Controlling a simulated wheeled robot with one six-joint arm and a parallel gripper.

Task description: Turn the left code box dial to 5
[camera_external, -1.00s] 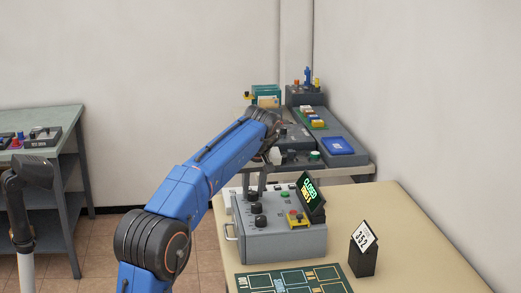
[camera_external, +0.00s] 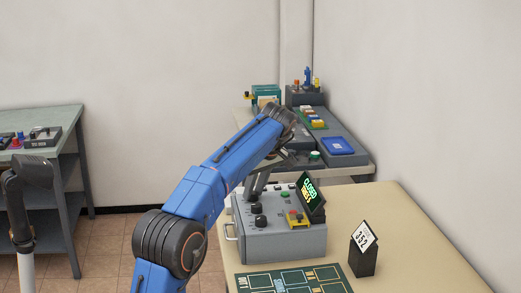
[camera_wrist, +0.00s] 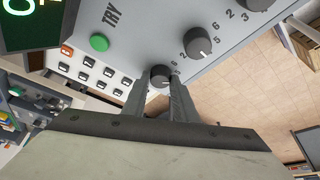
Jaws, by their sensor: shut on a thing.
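The grey code box (camera_external: 290,240) stands on the beige table with a row of black dials on its sloped top. My gripper (camera_external: 254,190) is over the dial at the far end of the row in the external view. In the wrist view my two fingers (camera_wrist: 160,88) are on either side of this end dial (camera_wrist: 160,77) and shut on it. Its pointer setting is too small and partly covered to read. The box's tilted display (camera_external: 312,194) reads CLOSED in green.
A green TRY button (camera_wrist: 99,42) is close to the gripped dial. A yellow block with a red button (camera_external: 297,218) sits on the box. A black card stand (camera_external: 363,250) and dark printed mat (camera_external: 290,280) are nearby.

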